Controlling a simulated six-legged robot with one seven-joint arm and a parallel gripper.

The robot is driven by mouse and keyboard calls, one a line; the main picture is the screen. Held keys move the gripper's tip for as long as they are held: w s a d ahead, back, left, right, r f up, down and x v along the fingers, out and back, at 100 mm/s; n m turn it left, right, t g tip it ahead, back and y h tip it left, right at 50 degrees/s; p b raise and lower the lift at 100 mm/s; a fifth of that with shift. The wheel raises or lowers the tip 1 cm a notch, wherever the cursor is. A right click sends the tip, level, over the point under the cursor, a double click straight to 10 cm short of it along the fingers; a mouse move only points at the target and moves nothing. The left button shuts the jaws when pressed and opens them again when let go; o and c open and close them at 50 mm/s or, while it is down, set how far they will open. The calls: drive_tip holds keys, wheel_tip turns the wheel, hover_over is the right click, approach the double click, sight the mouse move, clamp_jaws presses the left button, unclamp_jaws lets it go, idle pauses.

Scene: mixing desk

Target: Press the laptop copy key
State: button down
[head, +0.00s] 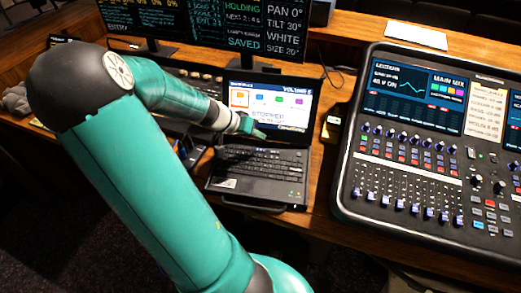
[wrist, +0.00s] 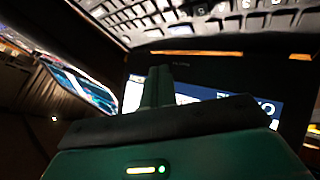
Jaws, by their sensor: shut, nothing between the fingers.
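The black laptop (head: 258,181) stands open on the wooden desk in the head view, its lit screen (head: 270,104) facing me. The laptop keyboard (wrist: 200,15) runs along the top of that view. I cannot make out which key is the copy key. I cannot tell whether the fingertips touch anything.
A large mixing console (head: 430,150) stands right of the laptop. A small device (head: 333,125) with a lit yellow display lies between them. Dark monitors (head: 240,30) stand behind. A white paper (head: 416,36) lies at the back right.

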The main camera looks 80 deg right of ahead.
sight(257, 151)
drive_tip(key=shift+f, duration=1.75)
idle(0.7)
drive_tip(key=shift+f, duration=0.4)
drive_tip(key=shift+f, duration=0.3)
idle(0.4)
drive_tip(key=shift+r, duration=0.7)
drive_tip(key=shift+r, duration=2.55)
